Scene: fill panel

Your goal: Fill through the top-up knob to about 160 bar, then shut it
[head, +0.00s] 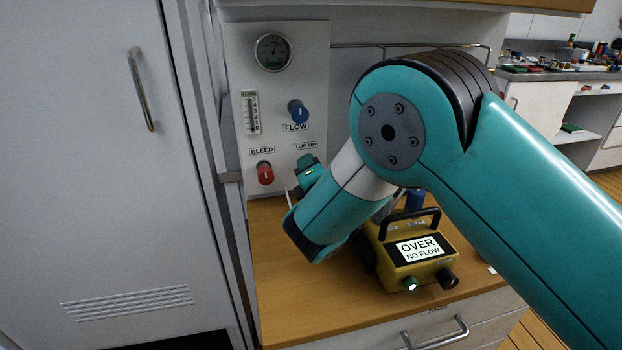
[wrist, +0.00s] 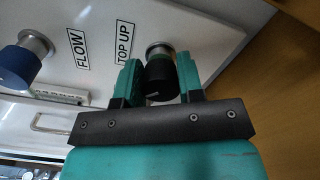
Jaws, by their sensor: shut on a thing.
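The white panel (head: 235,40) stands upright behind the wooden counter. In the wrist view the black top-up knob (wrist: 161,88) sits on a metal collar beside the TOP UP label (wrist: 123,47). My gripper (wrist: 160,74) is shut on it, one teal finger on each side. In the head view my gripper (head: 306,168) is at the panel below the TOP UP label and hides the knob. The round gauge (head: 273,52) is at the panel's top; its needle is too small to read against the scale.
The blue flow knob (head: 298,112) and red bleed knob (head: 265,173) are close by on the panel, with a scale strip (head: 251,112) at left. A yellow device (head: 398,272) on the counter (head: 290,310) reads "OVER NO FLOW", beneath my arm. A cabinet door (head: 90,200) stands at left.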

